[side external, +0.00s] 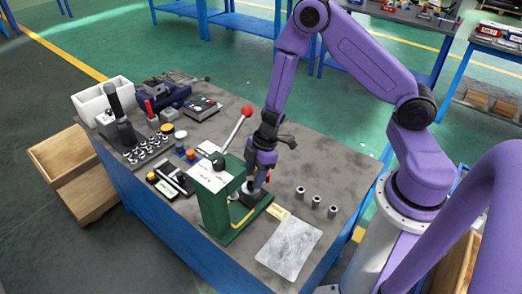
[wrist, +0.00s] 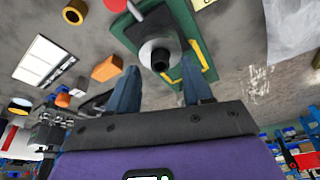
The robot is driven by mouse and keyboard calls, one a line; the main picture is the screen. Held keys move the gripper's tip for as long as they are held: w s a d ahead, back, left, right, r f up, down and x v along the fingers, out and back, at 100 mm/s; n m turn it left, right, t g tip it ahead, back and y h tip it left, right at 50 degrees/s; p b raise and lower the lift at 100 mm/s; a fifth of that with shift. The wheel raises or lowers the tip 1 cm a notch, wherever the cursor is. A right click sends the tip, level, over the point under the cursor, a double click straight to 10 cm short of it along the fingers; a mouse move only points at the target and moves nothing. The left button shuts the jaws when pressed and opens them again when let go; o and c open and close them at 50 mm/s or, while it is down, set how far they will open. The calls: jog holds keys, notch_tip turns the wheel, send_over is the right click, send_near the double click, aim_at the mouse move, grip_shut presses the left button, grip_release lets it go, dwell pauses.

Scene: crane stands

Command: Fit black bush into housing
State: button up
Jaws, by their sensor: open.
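A black bush (wrist: 160,58) shows as a dark round piece on a pale grey round housing (wrist: 152,47) in the wrist view. I cannot tell how deep the bush sits in it. The housing stands on the green base of the arbor press (wrist: 196,50); the press (side external: 213,200) also shows in the side view, with a red-knobbed lever. My gripper (wrist: 161,72) is open, its two blue fingers apart on either side of the bush, with nothing clearly held. In the side view my gripper (side external: 257,181) is low beside the press, hiding most of the housing.
Three small grey cylinders (side external: 316,201) stand in a row right of the press. A pale sheet (side external: 290,247) lies at the table's front right. The left of the table (side external: 230,100) holds tools, a white bin (side external: 103,100) and several small parts. The back right is clear.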

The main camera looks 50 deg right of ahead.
jog(key=v, duration=1)
jog(key=s+a+r+g, duration=0.2)
jog(key=s+a+r, duration=0.55)
jog(key=s, duration=0.35)
jog(key=s+d+r+h, duration=0.1)
jog(key=s+d+r, duration=0.1)
jog(key=s, duration=0.3)
jog(key=s+d+r+h, duration=0.1)
jog(key=s+d+r, duration=0.2)
jog(key=s, duration=0.3)
jog(key=shift+r+m+t+h, duration=0.4)
jog(key=shift+r, duration=0.5)
